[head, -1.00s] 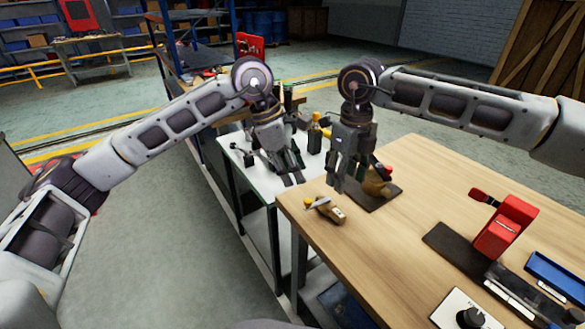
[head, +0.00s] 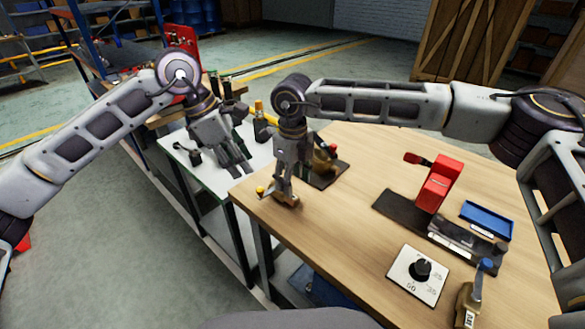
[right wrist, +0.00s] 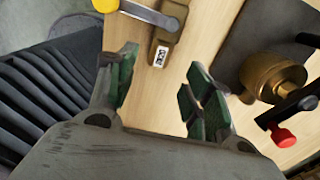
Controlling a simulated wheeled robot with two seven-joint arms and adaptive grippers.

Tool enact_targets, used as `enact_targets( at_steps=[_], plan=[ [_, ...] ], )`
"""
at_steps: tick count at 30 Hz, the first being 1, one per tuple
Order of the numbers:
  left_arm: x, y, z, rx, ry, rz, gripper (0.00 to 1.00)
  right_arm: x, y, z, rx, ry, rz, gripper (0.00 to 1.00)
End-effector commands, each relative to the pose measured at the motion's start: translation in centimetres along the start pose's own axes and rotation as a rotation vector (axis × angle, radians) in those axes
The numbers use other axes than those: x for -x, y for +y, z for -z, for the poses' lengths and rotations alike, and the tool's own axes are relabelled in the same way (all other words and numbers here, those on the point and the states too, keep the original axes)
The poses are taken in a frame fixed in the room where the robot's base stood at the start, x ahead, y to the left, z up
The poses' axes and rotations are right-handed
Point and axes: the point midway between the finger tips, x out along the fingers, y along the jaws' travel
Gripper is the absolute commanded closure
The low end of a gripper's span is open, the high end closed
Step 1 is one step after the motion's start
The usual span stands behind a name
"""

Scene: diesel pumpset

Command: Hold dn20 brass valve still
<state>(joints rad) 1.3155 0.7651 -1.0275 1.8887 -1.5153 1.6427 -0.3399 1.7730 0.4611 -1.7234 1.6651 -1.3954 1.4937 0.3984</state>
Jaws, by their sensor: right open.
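A small brass valve (head: 288,201) with a yellow-ended lever (head: 262,191) lies near the left edge of the wooden table. In the right wrist view, its brass body (right wrist: 162,47) and white label show beyond the fingertips; I cannot read the label. My right gripper (head: 284,190) points down over this valve and hides part of it. Its green-padded fingers (right wrist: 165,88) are apart with nothing between them. A second brass valve (head: 466,304) with a blue-ended lever lies at the front right. My left gripper (head: 236,166) hangs over the white table, its opening unclear.
A brass fitting with a red knob (head: 327,160) stands on a dark plate just behind my right gripper. A red fixture (head: 437,183), a blue tray (head: 487,220) and a dial box (head: 418,275) occupy the right side. The table's middle is clear.

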Motion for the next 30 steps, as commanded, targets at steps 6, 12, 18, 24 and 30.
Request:
enact_targets(
  at_steps=[6,12,18,24,30],
  plan=[
    [0.0,0.0,0.0,0.000,0.000,0.000,0.64,-2.7,0.0,0.0,0.001,0.001,0.001,0.49],
    [0.0,0.0,0.0,0.000,0.000,0.000,0.64,-5.0,0.1,0.0,0.001,0.000,0.000,0.49],
    [0.0,0.0,0.0,0.000,0.000,0.000,0.64,-6.6,0.0,0.0,0.001,0.000,0.001,0.49],
    [0.0,0.0,0.0,0.000,0.000,0.000,0.64,-7.2,0.0,0.0,0.001,0.000,0.000,0.49],
    [0.0,0.0,0.0,0.000,0.000,0.000,0.64,-7.2,0.0,0.0,0.001,0.000,0.000,0.49]
  ],
)
